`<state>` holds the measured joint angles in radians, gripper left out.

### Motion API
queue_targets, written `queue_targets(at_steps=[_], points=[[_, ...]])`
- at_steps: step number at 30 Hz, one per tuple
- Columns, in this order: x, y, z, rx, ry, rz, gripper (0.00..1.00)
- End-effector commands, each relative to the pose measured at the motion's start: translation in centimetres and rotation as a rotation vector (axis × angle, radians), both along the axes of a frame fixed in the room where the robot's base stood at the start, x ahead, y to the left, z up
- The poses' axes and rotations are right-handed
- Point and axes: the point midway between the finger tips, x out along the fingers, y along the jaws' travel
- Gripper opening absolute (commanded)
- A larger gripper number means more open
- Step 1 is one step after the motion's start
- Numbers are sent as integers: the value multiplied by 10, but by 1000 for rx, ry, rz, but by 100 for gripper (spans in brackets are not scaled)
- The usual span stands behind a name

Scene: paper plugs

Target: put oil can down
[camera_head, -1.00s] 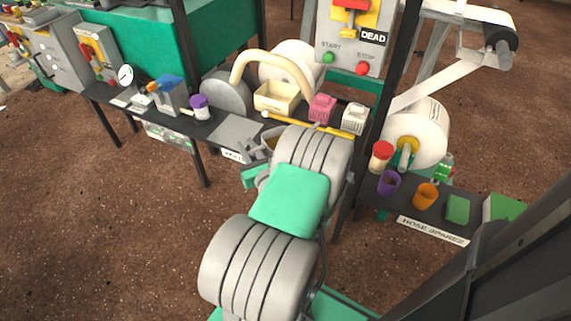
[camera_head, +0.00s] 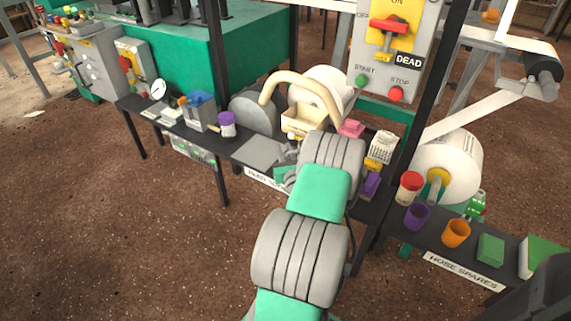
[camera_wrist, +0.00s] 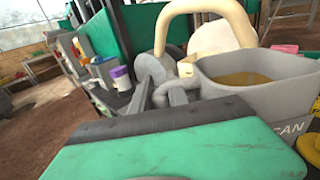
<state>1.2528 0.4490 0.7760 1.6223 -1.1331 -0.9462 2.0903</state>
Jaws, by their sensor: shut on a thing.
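The oil can (camera_wrist: 255,90) is a grey open-topped vessel with brownish liquid inside and part of a label reading "CAN". It fills the right side of the wrist view and looks about upright. My gripper (camera_wrist: 163,92) is shut on the can at its left side; the exact grip is partly hidden by my green gripper body. Whether the can's base touches the bench cannot be seen. In the head view my arm hides the can. The dark bench (camera_head: 244,153) has a grey flat plate (camera_head: 262,150) just left of my gripper.
A cream box (camera_head: 302,122) with a curved cream tube stands behind. A purple-lidded jar (camera_head: 227,126) and a blue-topped container (camera_head: 200,110) stand left. A pink block (camera_head: 350,129) and white block (camera_head: 382,146) are right. Cups and a paper roll (camera_head: 450,165) stand further right.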

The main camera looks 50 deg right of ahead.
Motion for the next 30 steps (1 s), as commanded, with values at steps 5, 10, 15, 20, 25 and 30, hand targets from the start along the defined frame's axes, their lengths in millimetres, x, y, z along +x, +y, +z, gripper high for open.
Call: queue_targets(at_steps=[5, 10, 15, 20, 25, 30], points=[[12, -13, -21, -4, -2, 1, 0], [17, -19, -51, -2, -1, 1, 0], [17, -19, -58, -6, -2, 1, 0], [17, -19, -57, -5, -1, 0, 0], [16, -18, -61, -2, -1, 1, 25], [16, -18, -61, -3, -1, 1, 39]])
